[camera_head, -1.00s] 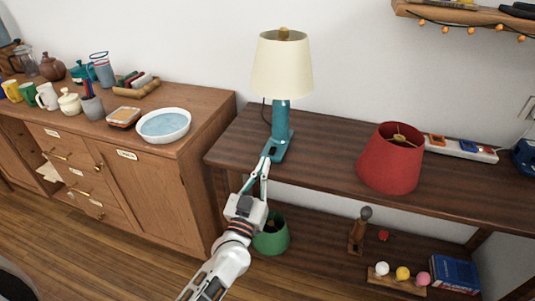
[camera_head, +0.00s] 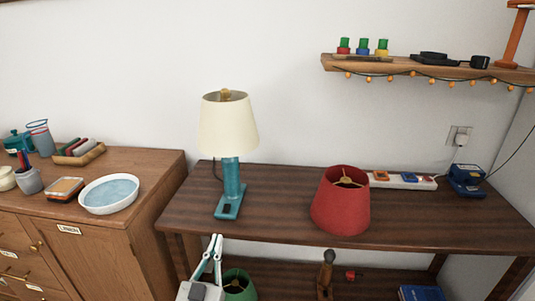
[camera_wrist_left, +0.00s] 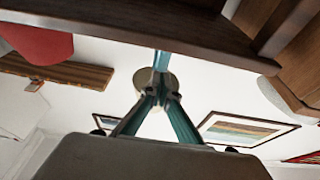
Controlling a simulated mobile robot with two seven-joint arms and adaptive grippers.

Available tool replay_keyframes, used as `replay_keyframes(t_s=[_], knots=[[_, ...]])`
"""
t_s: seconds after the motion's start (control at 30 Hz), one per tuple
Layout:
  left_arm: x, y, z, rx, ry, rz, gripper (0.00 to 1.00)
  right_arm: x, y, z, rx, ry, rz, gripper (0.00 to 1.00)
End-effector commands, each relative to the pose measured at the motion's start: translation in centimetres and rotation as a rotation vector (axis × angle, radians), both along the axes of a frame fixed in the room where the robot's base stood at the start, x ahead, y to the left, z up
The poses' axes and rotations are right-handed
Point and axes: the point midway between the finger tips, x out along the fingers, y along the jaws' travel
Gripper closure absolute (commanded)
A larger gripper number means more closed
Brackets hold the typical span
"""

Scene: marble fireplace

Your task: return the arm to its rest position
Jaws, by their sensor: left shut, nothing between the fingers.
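My left gripper (camera_head: 216,238) comes up from the bottom of the head view. Its two slim fingers meet at the tips, shut and empty, in front of the table's front edge and below the lamp's base. The teal lamp (camera_head: 232,180) with a cream shade stands upright on the dark wooden table (camera_head: 280,205), apart from the fingers. In the left wrist view the fingers (camera_wrist_left: 160,92) converge at the middle, with part of the lamp (camera_wrist_left: 162,60) behind them and the table edge (camera_wrist_left: 130,35) across the top. My right gripper is in neither view.
A red lampshade (camera_head: 342,205) stands on the table, right of the lamp. A green pot (camera_head: 239,287) is low beside the gripper. A wooden cabinet (camera_head: 110,245) with a pale blue dish (camera_head: 108,194) is at left. A wall shelf (camera_head: 420,68) hangs above right.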

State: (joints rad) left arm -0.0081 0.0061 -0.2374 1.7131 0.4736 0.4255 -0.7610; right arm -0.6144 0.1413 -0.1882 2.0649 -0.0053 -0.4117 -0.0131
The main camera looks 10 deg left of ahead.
Motion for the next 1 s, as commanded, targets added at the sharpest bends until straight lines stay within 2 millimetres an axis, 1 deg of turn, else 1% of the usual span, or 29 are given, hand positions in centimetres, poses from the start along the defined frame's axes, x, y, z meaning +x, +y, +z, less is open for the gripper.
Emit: replay_keyframes(t_s=[0.03,0.07,0.17,0.27,0.3,0.37,0.4,0.5,0.6,0.7,0.73,0.8,1.0], knots=[[-0.8,-0.3,-0.3,0.013,0.024,-0.020,1.00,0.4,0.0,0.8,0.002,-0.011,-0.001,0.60],[-1.5,-0.6,-0.8,0.023,0.045,-0.036,1.00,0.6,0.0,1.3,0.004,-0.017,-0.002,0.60],[-4.6,-1.7,-3.2,0.066,0.157,-0.108,1.00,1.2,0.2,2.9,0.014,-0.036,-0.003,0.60],[-9.1,-2.5,-6.9,0.116,0.321,-0.179,1.00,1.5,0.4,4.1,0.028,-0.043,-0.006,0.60],[-11.2,-2.5,-8.4,0.136,0.392,-0.201,1.00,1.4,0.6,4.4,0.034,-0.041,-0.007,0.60],[-14.4,-2.4,-10.7,0.162,0.499,-0.226,1.00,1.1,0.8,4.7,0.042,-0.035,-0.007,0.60],[-16.5,-2.2,-12.0,0.177,0.566,-0.235,1.00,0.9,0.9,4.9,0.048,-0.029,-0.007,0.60],[-21.1,-1.4,-14.7,0.206,0.711,-0.243,1.00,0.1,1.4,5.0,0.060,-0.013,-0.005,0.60],[-24.4,-0.5,-16.4,0.228,0.809,-0.239,1.00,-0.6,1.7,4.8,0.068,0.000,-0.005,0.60],[-26.3,0.1,-17.3,0.240,0.865,-0.234,1.00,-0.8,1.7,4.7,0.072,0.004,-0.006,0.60],[-26.6,0.2,-17.4,0.240,0.874,-0.232,1.00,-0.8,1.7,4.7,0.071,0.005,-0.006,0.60],[-26.9,0.3,-17.7,0.241,0.885,-0.230,1.00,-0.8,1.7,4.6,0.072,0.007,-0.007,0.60],[-26.9,0.3,-17.8,0.241,0.886,-0.230,1.00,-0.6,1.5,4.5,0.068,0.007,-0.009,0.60]])
